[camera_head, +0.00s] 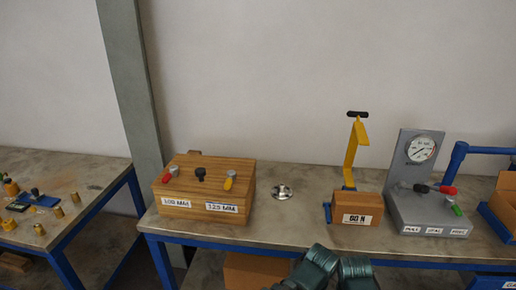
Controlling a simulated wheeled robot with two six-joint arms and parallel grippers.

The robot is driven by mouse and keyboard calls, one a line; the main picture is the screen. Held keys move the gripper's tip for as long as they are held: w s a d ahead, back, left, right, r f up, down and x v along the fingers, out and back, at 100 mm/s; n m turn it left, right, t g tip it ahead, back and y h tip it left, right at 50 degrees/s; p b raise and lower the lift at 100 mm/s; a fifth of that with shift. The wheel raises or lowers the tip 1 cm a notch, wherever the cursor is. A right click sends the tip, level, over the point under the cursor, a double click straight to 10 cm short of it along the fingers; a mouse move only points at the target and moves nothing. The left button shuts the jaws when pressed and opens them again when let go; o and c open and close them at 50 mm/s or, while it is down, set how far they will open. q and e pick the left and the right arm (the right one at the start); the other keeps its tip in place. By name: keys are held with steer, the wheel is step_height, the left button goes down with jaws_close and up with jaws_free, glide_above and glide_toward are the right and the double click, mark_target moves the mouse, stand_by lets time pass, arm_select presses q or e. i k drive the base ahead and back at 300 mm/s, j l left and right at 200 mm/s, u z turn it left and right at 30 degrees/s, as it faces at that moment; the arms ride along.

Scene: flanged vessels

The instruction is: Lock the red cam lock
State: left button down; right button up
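Two red parts fit the name, and I cannot tell which is the red cam lock. A small red-ended lever (170,174) is at the left of the wooden box (235,174), above the label 100 MM. A red knob (447,190) sits on the grey gauge stand (425,212), beside a dark knob and above a green one.
The box also has a black knob (200,174) and a yellow lever (229,181). A metal disc (282,192) lies right of it. A yellow post (354,152) stands behind a wooden block (357,209). The bench (290,229) is clear in front of the disc.

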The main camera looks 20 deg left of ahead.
mark_target(173, 169)
steer(key=u, duration=1.5)
